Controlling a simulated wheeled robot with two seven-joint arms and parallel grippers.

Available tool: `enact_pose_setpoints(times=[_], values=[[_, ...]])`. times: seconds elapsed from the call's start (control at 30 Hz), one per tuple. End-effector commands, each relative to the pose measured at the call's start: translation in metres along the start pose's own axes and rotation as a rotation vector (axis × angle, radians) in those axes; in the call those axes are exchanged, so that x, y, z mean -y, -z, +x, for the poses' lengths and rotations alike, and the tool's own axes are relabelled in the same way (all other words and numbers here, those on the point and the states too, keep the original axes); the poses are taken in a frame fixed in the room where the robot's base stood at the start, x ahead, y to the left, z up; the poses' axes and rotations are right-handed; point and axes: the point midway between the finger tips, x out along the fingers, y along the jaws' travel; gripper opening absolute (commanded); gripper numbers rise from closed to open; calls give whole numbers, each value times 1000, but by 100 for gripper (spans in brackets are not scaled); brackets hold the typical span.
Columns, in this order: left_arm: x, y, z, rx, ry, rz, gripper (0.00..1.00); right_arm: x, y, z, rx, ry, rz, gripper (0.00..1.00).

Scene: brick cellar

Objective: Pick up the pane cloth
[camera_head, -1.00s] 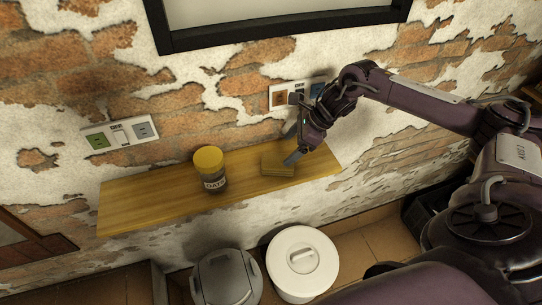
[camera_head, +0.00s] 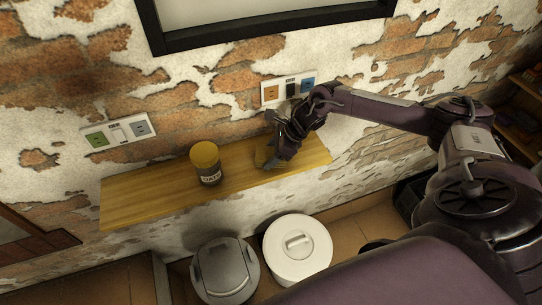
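The pane cloth (camera_head: 260,157) is a small yellow folded piece at the right part of the wooden wall shelf. Only its left part shows; my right gripper (camera_head: 272,160) covers the rest. The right gripper points down at the cloth, with its dark fingers over or around it. I cannot tell whether the fingers are closed on it, or whether the cloth still rests flat on the shelf. My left gripper is not in view.
The wooden shelf (camera_head: 140,198) holds a yellow-lidded jar (camera_head: 207,164) left of the cloth. Socket panels (camera_head: 118,132) and (camera_head: 289,89) are on the brick wall. A grey bin (camera_head: 225,270) and a white lidded bin (camera_head: 298,250) stand below the shelf.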

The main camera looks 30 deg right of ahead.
Motion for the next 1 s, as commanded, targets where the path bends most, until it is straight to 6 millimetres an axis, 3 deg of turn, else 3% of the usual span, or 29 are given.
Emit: enact_pose_setpoints(times=[0.03,0.17,0.57,0.77,1.0], values=[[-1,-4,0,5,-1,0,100,0,0,0,0,0,0,53],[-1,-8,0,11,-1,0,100,0,0,0,1,0,0,38],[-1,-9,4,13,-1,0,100,2,-6,-8,3,3,-2,38],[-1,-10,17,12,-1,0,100,2,-24,-37,4,5,-4,38],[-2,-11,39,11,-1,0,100,2,-63,-98,5,8,-6,38]])
